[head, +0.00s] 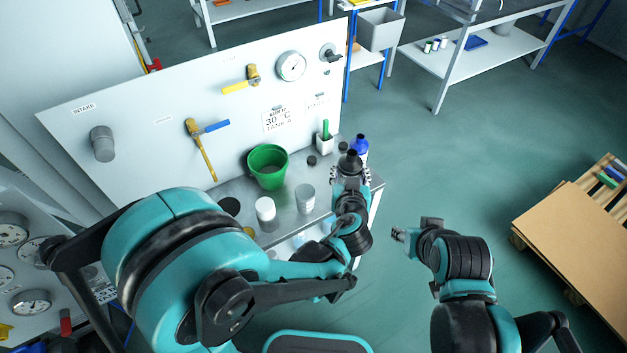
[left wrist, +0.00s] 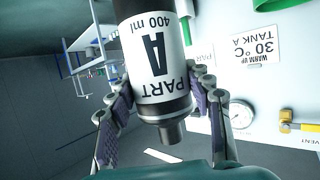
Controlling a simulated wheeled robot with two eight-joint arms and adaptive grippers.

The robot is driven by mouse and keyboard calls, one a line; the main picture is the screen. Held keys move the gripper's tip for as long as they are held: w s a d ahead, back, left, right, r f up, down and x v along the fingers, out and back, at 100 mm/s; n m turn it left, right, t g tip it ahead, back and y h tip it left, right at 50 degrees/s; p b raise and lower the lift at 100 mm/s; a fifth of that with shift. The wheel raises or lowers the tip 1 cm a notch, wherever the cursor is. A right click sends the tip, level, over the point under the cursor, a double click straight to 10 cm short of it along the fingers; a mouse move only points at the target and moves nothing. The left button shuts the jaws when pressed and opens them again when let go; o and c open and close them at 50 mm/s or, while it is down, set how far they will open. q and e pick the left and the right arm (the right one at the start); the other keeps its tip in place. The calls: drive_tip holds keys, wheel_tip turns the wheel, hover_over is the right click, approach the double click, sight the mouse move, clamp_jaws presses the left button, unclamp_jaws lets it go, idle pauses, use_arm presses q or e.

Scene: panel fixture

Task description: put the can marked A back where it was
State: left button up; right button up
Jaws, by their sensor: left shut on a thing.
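The can marked A (left wrist: 157,62) has a dark body and a white label reading "PART A 400 ml"; it appears upside down in the left wrist view. In the head view the dark can (head: 350,162) is at the right end of the bench. My left gripper (head: 350,176) is shut on it, with a finger on each side; the fingers also show in the left wrist view (left wrist: 160,105). Whether the can's base touches the bench is hidden. My right gripper (head: 398,235) is away from the bench over the floor, too small to judge its jaws.
The grey bench (head: 290,222) carries a green bucket (head: 268,167), a white cup (head: 266,212), a grey cup (head: 305,196), a white holder (head: 324,143) and dark discs. A blue bottle (head: 361,149) stands close behind the can. The panel (head: 150,110) rises behind.

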use_arm(q)
drive_tip(key=shift+w, duration=0.1)
drive_tip(key=w+a+f+b, duration=0.1)
drive_tip(key=w+f+b, duration=0.1)
drive_tip(key=w+f, duration=0.1)
drive_tip(key=w+a+f+b, duration=0.2)
drive_tip(key=w+f, duration=0.1)
drive_tip(key=f, duration=0.1)
drive_tip(key=w+a+f+b, duration=0.1)
drive_tip(key=w+f+b, duration=0.1)
drive_tip(key=w+f, duration=0.2)
drive_tip(key=shift+a, duration=0.25)
drive_tip(key=shift+r, duration=0.2)
drive_tip(key=o, duration=1.6)
drive_tip(key=shift+f, duration=0.1)
